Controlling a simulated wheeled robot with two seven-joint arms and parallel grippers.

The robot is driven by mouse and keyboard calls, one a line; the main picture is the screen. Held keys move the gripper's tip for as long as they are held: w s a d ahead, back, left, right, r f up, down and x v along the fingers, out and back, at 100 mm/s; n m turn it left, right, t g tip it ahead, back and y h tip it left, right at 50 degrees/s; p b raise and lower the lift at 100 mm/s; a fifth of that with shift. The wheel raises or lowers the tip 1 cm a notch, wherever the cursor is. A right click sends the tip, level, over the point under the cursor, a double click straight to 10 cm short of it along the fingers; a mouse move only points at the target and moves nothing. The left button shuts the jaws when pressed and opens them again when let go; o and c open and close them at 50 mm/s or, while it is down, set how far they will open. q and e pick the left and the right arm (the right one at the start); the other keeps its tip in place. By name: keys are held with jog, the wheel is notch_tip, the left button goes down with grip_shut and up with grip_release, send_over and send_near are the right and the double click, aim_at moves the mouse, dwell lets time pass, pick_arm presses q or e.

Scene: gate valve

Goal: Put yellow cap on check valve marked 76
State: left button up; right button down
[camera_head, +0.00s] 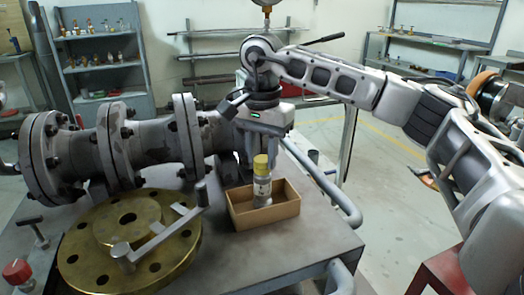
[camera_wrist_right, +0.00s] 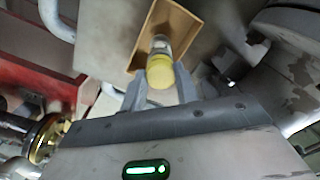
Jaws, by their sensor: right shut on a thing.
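A yellow cap (camera_head: 261,164) sits at the top of a small grey check valve (camera_head: 262,192) with a pale label. The label's number is too small to read. The valve stands upright in an open wooden box (camera_head: 285,211). My right gripper (camera_head: 259,171) points down from above, shut on the yellow cap. In the right wrist view the cap (camera_wrist_right: 160,72) lies between the two fingers (camera_wrist_right: 160,88), in line with the valve body (camera_wrist_right: 160,45). The cap appears to touch the valve's top; how far it is seated cannot be told. My left gripper is not in view.
A large flanged pipe valve (camera_head: 150,140) stands behind and left of the box. A brass flange disc (camera_head: 85,250) with a grey handle lies at front left, near a red knob (camera_head: 17,270). Bent rails (camera_head: 335,195) edge the table. Bare tabletop (camera_head: 265,255) lies before the box.

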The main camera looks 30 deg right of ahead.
aim_at(262, 159)
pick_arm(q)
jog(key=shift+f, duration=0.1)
pick_arm(e)
jog(key=shift+f, duration=0.2)
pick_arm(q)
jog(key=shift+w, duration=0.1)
pick_arm(e)
jog(key=c, duration=1)
grip_release()
jog(key=shift+o, duration=0.2)
pick_arm(q)
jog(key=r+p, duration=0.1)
jog(key=p, duration=0.3)
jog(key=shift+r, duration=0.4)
pick_arm(e)
notch_tip(262, 159, up, 16)
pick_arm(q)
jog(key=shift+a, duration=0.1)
pick_arm(e)
jog(key=shift+s+f, duration=0.1)
